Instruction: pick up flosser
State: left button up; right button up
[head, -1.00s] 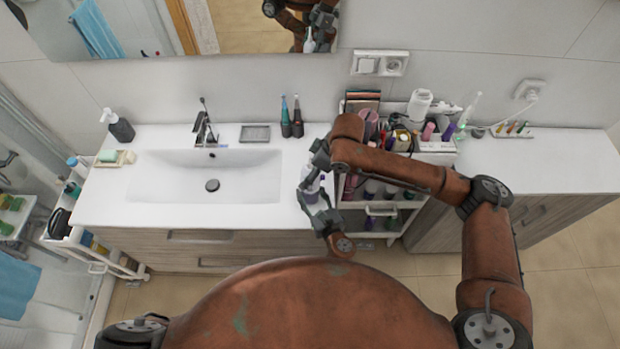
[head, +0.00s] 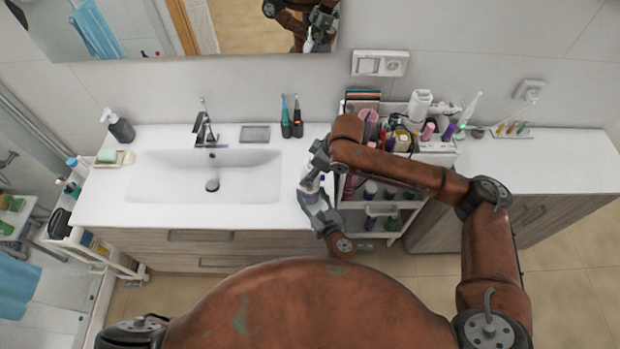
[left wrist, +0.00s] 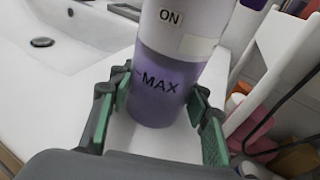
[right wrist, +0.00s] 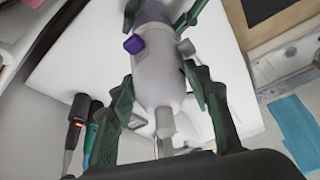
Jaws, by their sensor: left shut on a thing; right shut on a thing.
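The flosser (head: 311,185) is a white bottle-like body with a purple see-through tank, near the counter's front right edge. In the left wrist view its tank (left wrist: 158,88) reads MAX, with an ON label above. My left gripper (head: 312,197) is shut on the lower part, with a finger on each side. My right gripper (head: 314,168) is shut on the upper part. The right wrist view shows the flosser's upper body (right wrist: 158,75) between green-padded fingers, with a purple button and a nozzle pointing towards the camera. Whether its base touches the counter is hard to tell.
The white sink (head: 240,180) lies left of the grippers. Two electric toothbrushes (head: 291,118) stand behind them. A cart (head: 433,150) crowded with cosmetics stands close on the right, partly behind my right arm. The counter's front edge is just below.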

jog(key=shift+r, duration=0.1)
notch_tip(320, 180, up, 10)
jog(key=shift+f, duration=0.1)
dwell(0.3)
pick_arm(q)
jog(key=o, duration=1.2)
jog(key=shift+o, duration=0.2)
jog(key=v, duration=0.7)
jog(key=shift+s+d, duration=0.1)
jog(key=shift+s, duration=0.15)
